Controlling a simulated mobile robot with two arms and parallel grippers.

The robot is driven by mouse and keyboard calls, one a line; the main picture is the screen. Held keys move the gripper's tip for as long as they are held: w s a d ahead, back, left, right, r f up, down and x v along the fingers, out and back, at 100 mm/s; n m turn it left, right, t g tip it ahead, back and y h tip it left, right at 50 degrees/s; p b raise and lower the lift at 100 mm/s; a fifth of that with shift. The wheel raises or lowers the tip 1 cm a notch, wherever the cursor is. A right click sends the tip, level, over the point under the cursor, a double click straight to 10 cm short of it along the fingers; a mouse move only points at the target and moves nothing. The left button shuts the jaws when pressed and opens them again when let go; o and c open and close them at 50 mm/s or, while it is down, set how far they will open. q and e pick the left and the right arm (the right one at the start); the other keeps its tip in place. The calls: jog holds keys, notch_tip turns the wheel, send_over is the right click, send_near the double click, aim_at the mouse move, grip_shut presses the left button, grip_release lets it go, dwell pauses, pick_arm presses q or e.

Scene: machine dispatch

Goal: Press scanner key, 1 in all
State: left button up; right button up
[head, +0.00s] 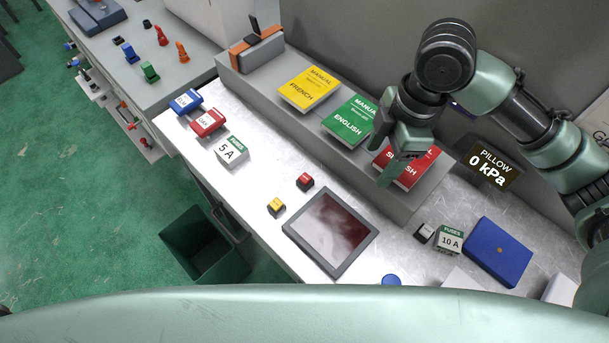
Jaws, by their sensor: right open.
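A dark red glass panel in a black frame (331,231) lies flat on the metal worktop and looks like a scanner. A red key (305,181) and a yellow key (276,206) stand just beyond its upper left edge. A small black and white key-like block (424,232) sits to its right. I cannot tell which is the scanner key. My right gripper (393,168) is open and empty, pointing down in front of the red manual (410,166), apart from all the keys. My left gripper is not in view.
Yellow (309,89) and green (350,122) manuals lie on the raised grey ledge. Fuse boxes (233,151) (449,240) and a blue box (496,252) stand on the worktop. A green bin (206,246) is on the floor. A display (490,166) reads "PILLOW 0 kPa".

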grip_shut()
dwell(1.5)
